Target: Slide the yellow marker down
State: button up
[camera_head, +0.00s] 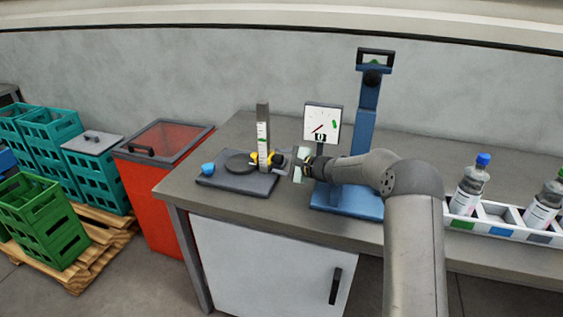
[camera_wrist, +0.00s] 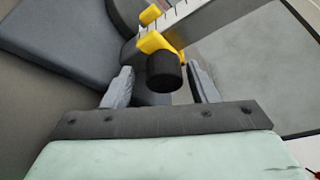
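The yellow marker (camera_head: 254,156) sits low on an upright scale post (camera_head: 263,125) with a white graduated face. In the wrist view the yellow marker (camera_wrist: 152,42) wraps around the scale (camera_wrist: 185,18) and carries a black round knob (camera_wrist: 163,72) facing my gripper. My gripper (camera_head: 287,160) reaches in from the right at the marker's height. In the wrist view its two grey fingers (camera_wrist: 160,80) stand apart on either side of the knob, with visible gaps. The gripper hides part of the marker in the head view.
The post stands on a dark base plate (camera_head: 226,180) with a round black disc (camera_head: 240,163) and a blue knob (camera_head: 208,169). A dial gauge (camera_head: 322,118) and a blue stand (camera_head: 366,115) are close by on the right. A bottle rack (camera_head: 490,229) is further right.

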jog(key=shift+b+v, duration=0.65)
jog(key=shift+v, duration=3.05)
jog(key=s+a+r+n+g+h+p, duration=0.1)
jog(key=s+a+r+n+g+h, duration=0.2)
jog(key=s, duration=0.8)
jog(key=s+a+n+g+h+p, duration=0.15)
jog(key=s+n+g, duration=0.3)
jog(key=s, duration=0.65)
jog(key=s+d+n+g+h+p, duration=0.1)
jog(key=s+d+n+h, duration=0.2)
jog(key=s, duration=1)
jog(key=s+d+n+h+p, duration=0.1)
jog(key=s+d+n+h, duration=0.3)
jog(key=s+d, duration=0.4)
jog(key=s, duration=0.5)
jog(key=shift+s+r+g, duration=0.15)
jog(key=shift+s+g, duration=0.05)
jog(key=shift+g, duration=0.15)
jog(key=shift+h, duration=0.25)
